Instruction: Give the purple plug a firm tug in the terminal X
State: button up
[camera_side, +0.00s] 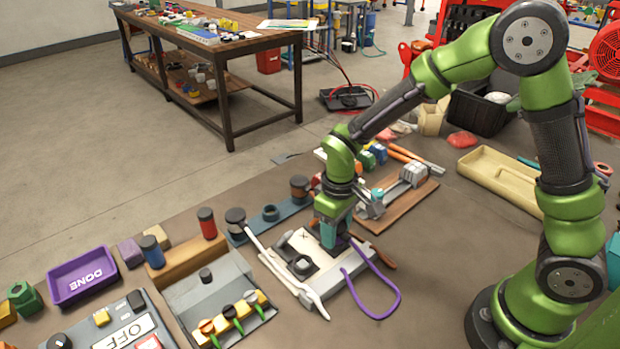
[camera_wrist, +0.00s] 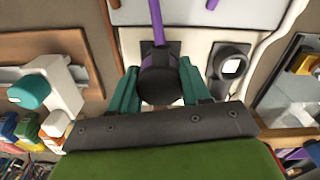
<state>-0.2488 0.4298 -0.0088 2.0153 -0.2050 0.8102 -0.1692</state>
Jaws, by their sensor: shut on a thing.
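The purple plug (camera_wrist: 158,82) has a dark round body with purple at its side, and a purple cable runs up from it in the wrist view. The cable (camera_side: 392,309) loops over the front of a white board (camera_side: 322,286) in the side view. My gripper (camera_wrist: 157,88) has its teal fingers on both sides of the plug and is shut on it. In the side view my gripper (camera_side: 338,238) is low over the board and hides the plug. A small X mark shows on the board, left of the gripper. Whether the plug is fully seated is hidden.
A white cable (camera_side: 270,258) lies along the board's left side. A grey switch box (camera_side: 205,290) is to the left, and a wooden block with clamps behind right.

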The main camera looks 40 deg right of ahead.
jog(key=o, duration=1.2)
jog(key=shift+f, duration=0.1)
jog(key=shift+c, duration=0.2)
notch_tip(320, 180, up, 16)
jog(key=r, duration=0.1)
jog(key=s+d+r+m+t+y, duration=0.1)
jog(key=s+d+r+m+t, duration=0.1)
jog(key=s, duration=0.4)
jog(key=s+d+r+m+t+y, duration=0.1)
jog(key=s+d+r+m+t, duration=0.1)
jog(key=s, duration=0.5)
jog(key=d+m+t, duration=0.1)
jog(key=m+t, duration=0.1)
jog(key=t, duration=0.1)
jog(key=shift+d, duration=0.35)
